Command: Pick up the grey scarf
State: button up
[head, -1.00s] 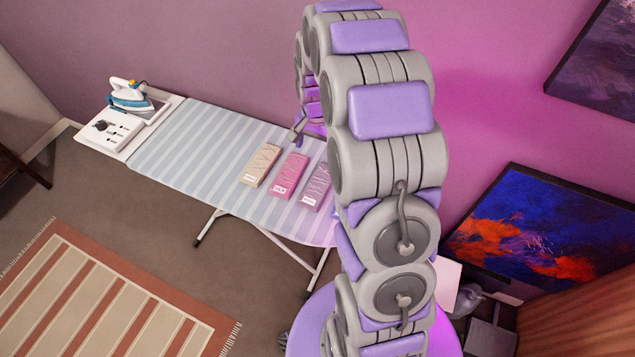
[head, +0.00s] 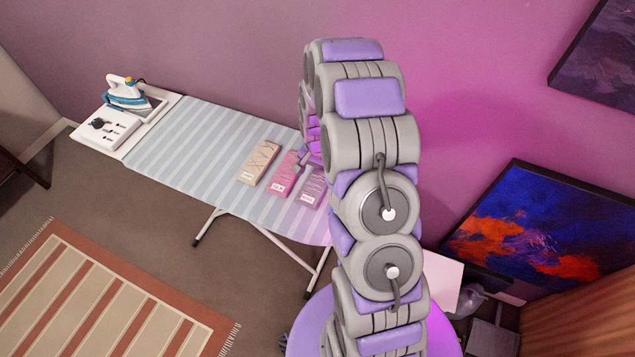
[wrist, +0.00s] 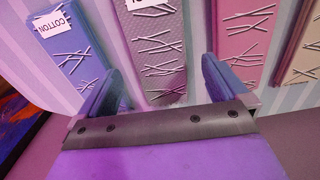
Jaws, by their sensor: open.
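The grey scarf (head: 312,187) is a folded, mauve-tinted strip with pale crossing lines and a white label, lying flat on the ironing board (head: 180,150). In the head view it is the rightmost scarf visible, partly covered by my arm. In the wrist view the grey scarf (wrist: 158,45) runs between my fingers. My gripper (wrist: 157,85) is open and empty, with one finger on each side of the scarf's line. I cannot tell its exact height above it. In the head view my gripper (head: 306,155) is small and partly hidden by my arm.
A pink scarf (head: 283,177) and a beige scarf (head: 259,161) lie beside the grey one. On its other side is a blue scarf labelled COTTON (wrist: 70,45). An iron (head: 128,92) stands at the board's far left end. The striped board's left half is clear.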

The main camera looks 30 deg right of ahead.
aim_at(317, 184)
notch_tip(317, 184, down, 3)
jog(key=shift+r, duration=0.1)
jog(key=c, duration=1.1)
